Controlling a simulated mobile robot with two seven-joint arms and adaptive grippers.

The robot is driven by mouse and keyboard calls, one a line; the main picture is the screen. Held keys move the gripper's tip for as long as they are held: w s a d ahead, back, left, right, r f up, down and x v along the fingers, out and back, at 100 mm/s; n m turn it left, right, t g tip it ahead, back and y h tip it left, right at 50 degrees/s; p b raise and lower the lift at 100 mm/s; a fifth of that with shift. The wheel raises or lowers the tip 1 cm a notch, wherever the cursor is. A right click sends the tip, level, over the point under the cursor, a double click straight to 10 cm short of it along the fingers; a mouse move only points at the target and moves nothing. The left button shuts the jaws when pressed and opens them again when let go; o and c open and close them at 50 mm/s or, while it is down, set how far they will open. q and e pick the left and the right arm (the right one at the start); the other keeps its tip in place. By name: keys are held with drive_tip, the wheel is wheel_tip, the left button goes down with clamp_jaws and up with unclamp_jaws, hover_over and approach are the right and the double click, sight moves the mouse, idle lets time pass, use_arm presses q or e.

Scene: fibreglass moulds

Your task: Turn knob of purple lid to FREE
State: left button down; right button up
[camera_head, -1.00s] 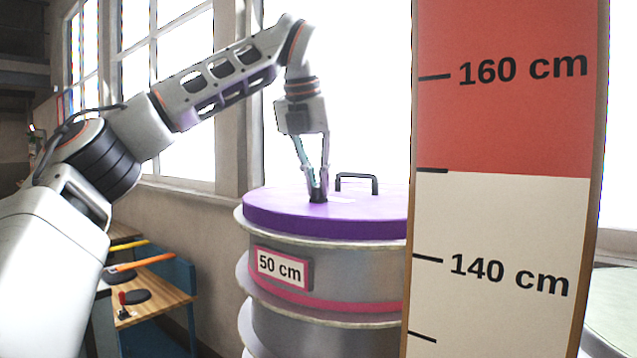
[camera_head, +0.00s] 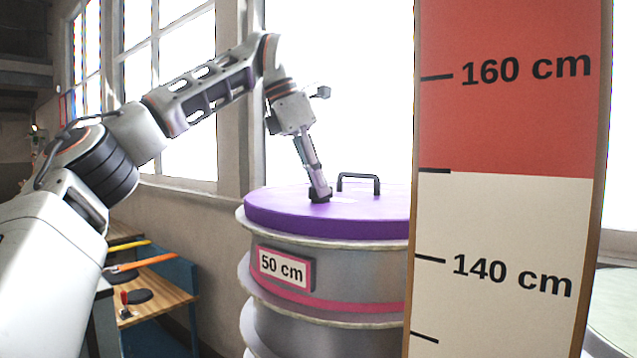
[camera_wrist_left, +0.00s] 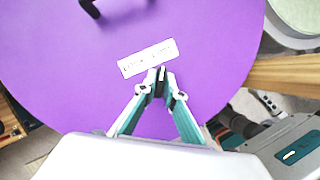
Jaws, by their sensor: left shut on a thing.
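The round purple lid (camera_head: 280,212) lies on top of a grey drum-like mould. My left gripper (camera_head: 319,194) reaches down to the lid at a tilt and is shut on its small dark knob (camera_head: 320,198). In the left wrist view, the fingertips (camera_wrist_left: 160,84) close around the knob on the purple lid (camera_wrist_left: 60,60), and the fingers hide most of it. A white label (camera_wrist_left: 147,58) lies just beyond the fingertips. Its lettering is too blurred to read, and I cannot tell which way the knob points. My right gripper is not in view.
A black handle (camera_head: 358,183) stands up from the lid behind the knob. A tall red and cream height board (camera_head: 500,220) stands close on the right and hides the lid's right side. A wooden bench (camera_head: 160,292) with tools is at lower left.

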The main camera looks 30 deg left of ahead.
use_arm(q)
drive_tip(key=shift+m, duration=0.6)
drive_tip(key=shift+g, duration=0.3)
drive_tip(key=c, duration=2.1)
unclamp_jaws()
drive_tip(key=shift+c, duration=0.2)
drive_tip(key=v, duration=0.7)
drive_tip(key=shift+a+r+h, duration=0.2)
drive_tip(key=shift+a+h, duration=0.05)
drive_tip(key=shift+h, duration=0.05)
drive_tip(key=shift+s+f, duration=0.1)
drive_tip(key=shift+s, duration=0.05)
